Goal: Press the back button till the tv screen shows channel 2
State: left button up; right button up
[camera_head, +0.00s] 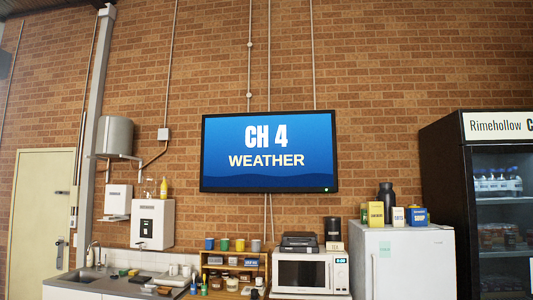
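The tv screen (269,152) hangs on the brick wall at the middle of the head view. It is lit blue and reads "CH 4" with "WEATHER" below. A small green light shows at its lower right edge. I cannot make out a back button or a remote anywhere in this view. Neither of my grippers is in view.
A sink (86,277) and counter stand at lower left, with a wooden shelf (235,270) of jars and mugs beside them. A white microwave (309,272), a white fridge (403,262) and a black display cooler (485,205) line the wall to the right.

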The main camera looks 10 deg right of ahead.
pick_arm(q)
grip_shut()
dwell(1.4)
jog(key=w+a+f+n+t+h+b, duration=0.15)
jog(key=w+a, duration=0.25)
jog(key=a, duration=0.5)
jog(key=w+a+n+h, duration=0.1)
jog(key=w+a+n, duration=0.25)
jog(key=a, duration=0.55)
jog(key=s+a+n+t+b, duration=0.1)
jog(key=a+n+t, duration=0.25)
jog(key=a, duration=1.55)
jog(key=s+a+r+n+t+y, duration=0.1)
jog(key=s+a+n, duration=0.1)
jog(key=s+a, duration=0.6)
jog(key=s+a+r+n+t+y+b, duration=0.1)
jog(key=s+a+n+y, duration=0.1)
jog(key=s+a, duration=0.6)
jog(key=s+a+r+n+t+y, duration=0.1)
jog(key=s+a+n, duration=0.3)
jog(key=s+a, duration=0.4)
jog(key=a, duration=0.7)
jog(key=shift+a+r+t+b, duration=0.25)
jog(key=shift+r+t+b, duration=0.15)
